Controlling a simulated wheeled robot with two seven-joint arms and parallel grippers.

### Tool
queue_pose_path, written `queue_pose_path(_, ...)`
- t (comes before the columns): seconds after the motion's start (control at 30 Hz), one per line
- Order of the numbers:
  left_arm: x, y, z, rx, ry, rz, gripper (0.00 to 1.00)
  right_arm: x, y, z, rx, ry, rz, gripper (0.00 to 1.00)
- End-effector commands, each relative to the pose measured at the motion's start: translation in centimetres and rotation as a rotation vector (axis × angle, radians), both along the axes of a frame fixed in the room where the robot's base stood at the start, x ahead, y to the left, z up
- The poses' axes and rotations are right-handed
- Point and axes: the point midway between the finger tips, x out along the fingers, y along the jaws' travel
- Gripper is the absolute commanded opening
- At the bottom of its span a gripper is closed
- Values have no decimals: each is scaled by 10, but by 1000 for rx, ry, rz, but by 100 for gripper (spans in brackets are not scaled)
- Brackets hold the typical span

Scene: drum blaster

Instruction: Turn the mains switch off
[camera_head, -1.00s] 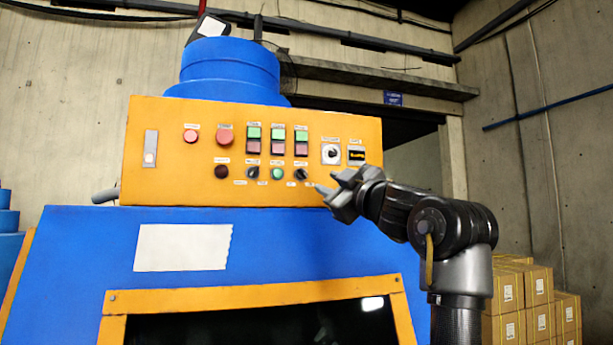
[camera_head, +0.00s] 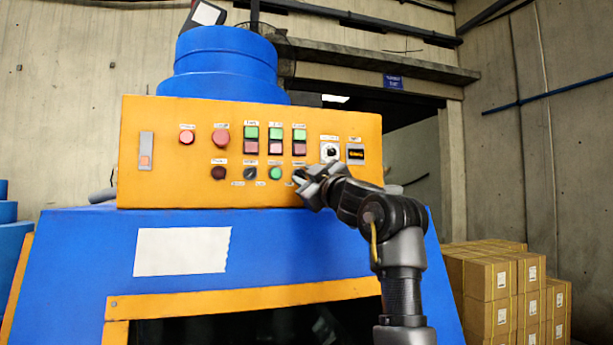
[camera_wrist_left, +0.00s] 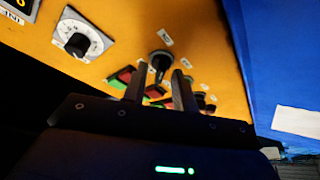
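The orange control panel (camera_head: 160,190) carries buttons and knobs; its labels are too small to read, so I cannot tell which control is the mains switch. My left gripper (camera_head: 303,181) is at the right end of the panel's lower row and hides the control there. In the left wrist view, a black rotary knob (camera_wrist_left: 160,62) stands just beyond the tips of the left gripper (camera_wrist_left: 160,90), in line with the gap. Its two fingers are apart, with nothing held. I cannot tell whether they touch the knob. My right gripper is not in view.
Another black knob (camera_head: 250,173) and a green button (camera_head: 275,173) sit left of the gripper. A white-plated dial (camera_head: 330,150) is just above it. The blue machine body (camera_head: 80,250) slopes out below the panel. Cardboard boxes (camera_head: 490,280) stand at the right.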

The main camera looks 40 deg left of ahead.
Motion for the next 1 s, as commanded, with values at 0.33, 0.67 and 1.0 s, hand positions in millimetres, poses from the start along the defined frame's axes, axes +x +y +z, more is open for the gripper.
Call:
queue_pose_path(0.33, 0, 0, 0, 0, 0, 0, 0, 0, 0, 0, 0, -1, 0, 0)
queue_pose_path(0.67, -1, 0, -2, 37, 50, 0, 0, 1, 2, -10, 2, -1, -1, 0)
queue_pose_path(1.0, -3, 2, -6, 186, 260, 3, 0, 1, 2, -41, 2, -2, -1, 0)
